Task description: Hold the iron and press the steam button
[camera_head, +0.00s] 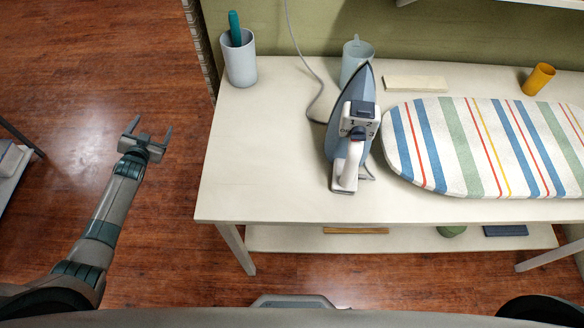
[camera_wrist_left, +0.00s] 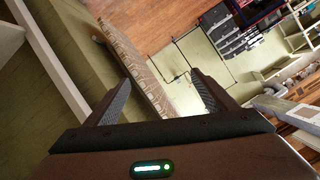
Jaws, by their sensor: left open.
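The iron (camera_head: 350,130) stands on the white table, its blue-grey soleplate side facing left and its white handle towards me. Dark buttons (camera_head: 358,133) show on its handle; I cannot tell which one is the steam button. A grey cord runs from it towards the back wall. My left gripper (camera_head: 149,127) is open and empty, out over the wooden floor left of the table and well apart from the iron. In the left wrist view the two fingers (camera_wrist_left: 160,95) are spread with nothing between them. My right gripper is not in view.
The table (camera_head: 260,180) has clear room left of the iron. A striped ironing board (camera_head: 470,145) lies right of it.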

